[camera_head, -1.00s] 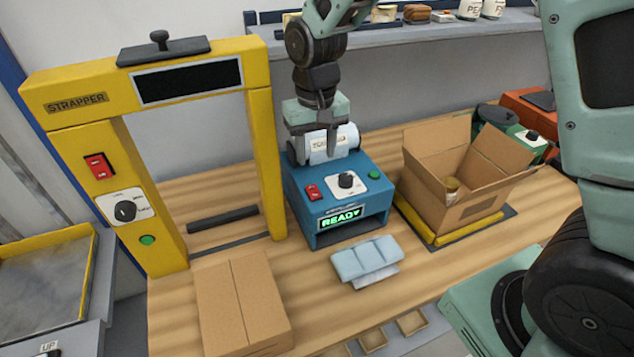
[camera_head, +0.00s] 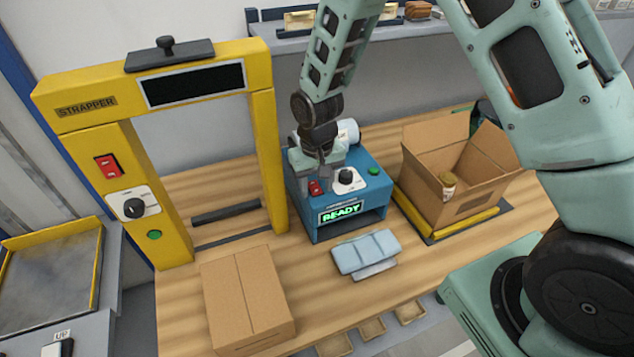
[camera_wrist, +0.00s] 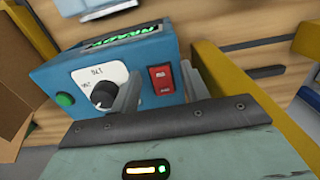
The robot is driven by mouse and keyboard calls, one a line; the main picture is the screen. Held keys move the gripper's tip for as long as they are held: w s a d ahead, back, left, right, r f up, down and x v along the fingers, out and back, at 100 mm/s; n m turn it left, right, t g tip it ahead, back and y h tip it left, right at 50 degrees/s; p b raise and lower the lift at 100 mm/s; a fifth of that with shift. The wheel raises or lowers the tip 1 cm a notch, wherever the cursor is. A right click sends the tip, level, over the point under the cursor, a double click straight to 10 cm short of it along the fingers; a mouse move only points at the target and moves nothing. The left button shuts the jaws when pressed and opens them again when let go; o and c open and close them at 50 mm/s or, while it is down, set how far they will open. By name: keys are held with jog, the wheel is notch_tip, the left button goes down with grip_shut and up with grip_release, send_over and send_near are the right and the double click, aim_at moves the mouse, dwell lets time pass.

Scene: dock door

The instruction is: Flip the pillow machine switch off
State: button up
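The pillow machine is a blue box (camera_head: 325,218) on the table with a lit green READY display (camera_head: 341,212). Its red rocker switch (camera_head: 315,187) is on the top left, beside a black knob (camera_head: 345,176) and a green button (camera_head: 374,171). My gripper (camera_head: 323,176) is just above the switch and partly covers the machine's top. In the wrist view my gripper (camera_wrist: 160,88) is open, its grey fingers apart, with the red switch (camera_wrist: 162,80) showing between them. Contact with the switch cannot be told.
The yellow strapper (camera_head: 265,150) stands left of the machine, with its own red switch (camera_head: 108,166). A closed carton (camera_head: 245,300) is in front. A light-blue pillow strip (camera_head: 365,253) lies before the outlet. An open carton (camera_head: 478,185) stands right.

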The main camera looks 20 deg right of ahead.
jog(key=c, duration=0.9)
jog(key=shift+w+r+g+p, duration=0.15)
jog(key=shift+w+g+p, duration=0.05)
jog(key=shift+g+p, duration=0.4)
jog(key=shift+w+g, duration=0.2)
jog(key=shift+g, duration=0.7)
jog(key=o, duration=1)
jog(key=shift+c, duration=0.2)
jog(key=shift+w+r, duration=0.25)
jog(key=shift+r, duration=0.3)
jog(key=b+v, duration=0.5)
jog(key=v, duration=1.1)
jog(key=shift+r, duration=0.15)
